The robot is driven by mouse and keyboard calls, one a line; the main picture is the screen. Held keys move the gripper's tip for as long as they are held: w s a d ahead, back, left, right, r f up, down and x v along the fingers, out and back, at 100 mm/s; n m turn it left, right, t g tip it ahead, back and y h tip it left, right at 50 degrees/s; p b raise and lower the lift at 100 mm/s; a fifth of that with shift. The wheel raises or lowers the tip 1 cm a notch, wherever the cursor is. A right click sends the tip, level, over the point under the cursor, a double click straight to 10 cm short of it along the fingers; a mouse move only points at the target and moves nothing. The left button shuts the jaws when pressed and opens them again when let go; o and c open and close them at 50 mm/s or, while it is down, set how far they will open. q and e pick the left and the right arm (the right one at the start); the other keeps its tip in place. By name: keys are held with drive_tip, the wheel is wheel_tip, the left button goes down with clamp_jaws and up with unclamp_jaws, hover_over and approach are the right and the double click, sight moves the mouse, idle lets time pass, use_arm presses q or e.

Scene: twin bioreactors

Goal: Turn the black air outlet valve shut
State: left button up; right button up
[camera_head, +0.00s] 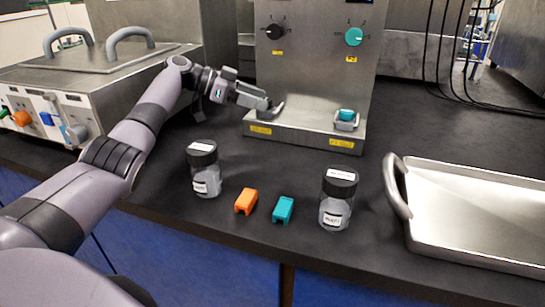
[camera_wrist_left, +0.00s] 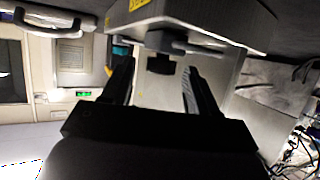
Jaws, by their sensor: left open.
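The steel bioreactor panel (camera_head: 310,75) stands at the back, with a low base below it. The black air outlet valve (camera_wrist_left: 161,65) shows in the left wrist view as a small black block by a grey bracket (camera_wrist_left: 190,44). In the head view the gripper mostly hides it; a grey curved part (camera_head: 275,110) shows at the left of the base. My left gripper (camera_head: 262,102) reaches in from the left. In the wrist view its two fingers are apart, with the black block seen between their tips. Contact cannot be told. My right gripper is not in view.
A teal valve (camera_head: 347,115) sits at the right of the base. Above are a black knob (camera_head: 276,31) and a teal knob (camera_head: 354,37). Two jars (camera_head: 206,180) (camera_head: 337,205), an orange block (camera_head: 246,200) and a teal block (camera_head: 283,209) stand in front. A metal tray (camera_head: 480,205) lies right.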

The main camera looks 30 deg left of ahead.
use_arm(q)
drive_tip(key=shift+s+n+y, duration=0.1)
drive_tip(key=shift+n+y, duration=0.2)
